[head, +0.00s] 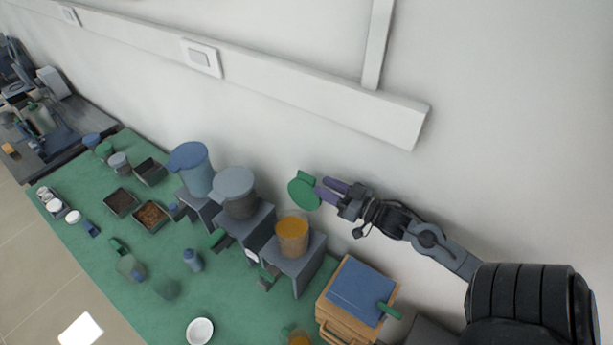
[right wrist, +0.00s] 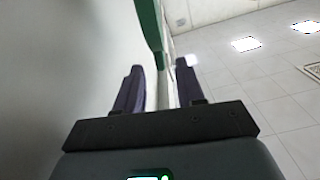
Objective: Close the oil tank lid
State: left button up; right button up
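The oil tank (head: 292,238) is a clear container of orange liquid on a grey stand, third in a row of lidded tanks. Its green lid (head: 304,192) stands raised above and behind the tank, so the top is open. In the right wrist view the lid (right wrist: 150,30) shows edge-on just past the fingertips. My right gripper (head: 322,190) is at the lid's right side, its purple fingers apart. In the right wrist view the gripper (right wrist: 160,80) has a gap between its fingers. Whether a finger touches the lid I cannot tell. My left gripper is not in view.
Tanks with a grey lid (head: 234,182) and a blue lid (head: 188,155) stand left of the oil tank. A wooden box with a blue top (head: 361,292) is to its right. A white bowl (head: 200,331) is in front on the green bench. The wall is close behind.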

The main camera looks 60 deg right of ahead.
aim_at(306, 179)
jog(key=shift+w+d+p, duration=0.1)
jog(key=shift+w+p, duration=0.45)
jog(key=shift+w, duration=3)
grip_shut()
